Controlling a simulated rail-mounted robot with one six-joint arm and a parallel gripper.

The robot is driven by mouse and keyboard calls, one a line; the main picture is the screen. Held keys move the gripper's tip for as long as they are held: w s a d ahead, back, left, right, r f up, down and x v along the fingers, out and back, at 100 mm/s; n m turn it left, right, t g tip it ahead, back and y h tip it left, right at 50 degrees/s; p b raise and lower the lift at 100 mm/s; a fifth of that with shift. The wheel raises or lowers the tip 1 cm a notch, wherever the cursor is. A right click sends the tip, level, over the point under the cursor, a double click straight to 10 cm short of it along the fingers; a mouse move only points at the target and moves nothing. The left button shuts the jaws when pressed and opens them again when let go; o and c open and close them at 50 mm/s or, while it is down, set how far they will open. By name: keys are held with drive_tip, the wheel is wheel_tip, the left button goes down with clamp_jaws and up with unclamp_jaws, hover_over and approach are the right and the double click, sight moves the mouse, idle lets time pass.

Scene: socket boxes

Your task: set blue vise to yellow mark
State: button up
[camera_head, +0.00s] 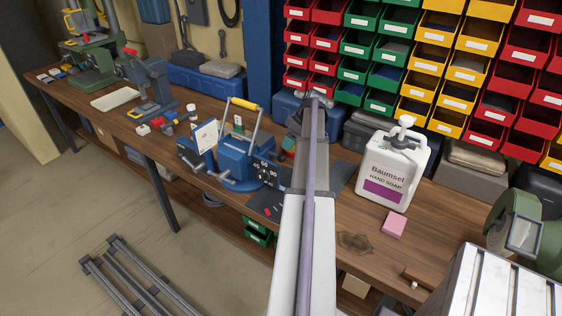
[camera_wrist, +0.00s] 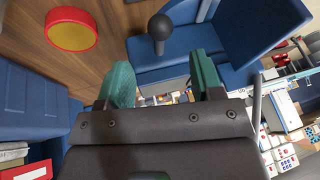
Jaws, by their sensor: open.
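The blue vise (camera_head: 236,160) stands on the workbench, left of my arm in the head view. In the wrist view, blue vise parts (camera_wrist: 245,28) fill the top right. A dark ball-ended lever (camera_wrist: 160,28) stands beyond my fingertips, roughly between them. My gripper (camera_wrist: 160,80) has teal fingers spread apart with nothing between them. In the head view it is mostly hidden beside the forearm, right of the vise. I cannot make out a yellow mark on the dial.
A soap jug (camera_head: 390,172) and pink sponge (camera_head: 393,225) stand right of my arm. Coloured bins line the back wall. A yellow disc with a red rim (camera_wrist: 71,30) shows in the wrist view.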

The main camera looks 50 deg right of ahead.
sight(282, 156)
drive_tip(key=b+x, duration=0.5)
drive_tip(key=x, duration=0.2)
drive_tip(key=shift+a+f+b, duration=0.1)
drive_tip(key=shift+f+b, duration=0.2)
drive_tip(key=shift+f, duration=0.15)
drive_tip(key=shift+r, duration=0.15)
clamp_jaws()
